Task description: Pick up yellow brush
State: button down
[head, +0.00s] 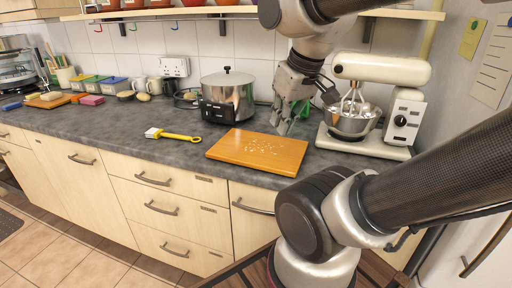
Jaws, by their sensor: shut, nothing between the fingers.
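The yellow brush (173,135) lies on the dark grey counter, left of the wooden cutting board. Its pale bristle head points left and its yellow handle points right. My gripper (285,130) is shut and empty. It hangs fingers down over the back right of the cutting board, well to the right of the brush and apart from it.
The cutting board (225,151) carries crumbs. A steel pot (228,92) stands behind it. A cream stand mixer (385,72) is close to the right of my gripper. A shelf (150,13) runs above. The counter around the brush is clear.

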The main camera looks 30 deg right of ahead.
aim_at(155, 133)
jog(key=i+j, duration=0.45)
jog(key=j, duration=0.2)
jog(key=i+j+z, duration=0.3)
jog(key=j+z, duration=0.15)
jog(key=i+j+z, duration=0.2)
jog(key=j, duration=0.2)
jog(key=j+z, duration=0.25)
jog(key=z, duration=0.25)
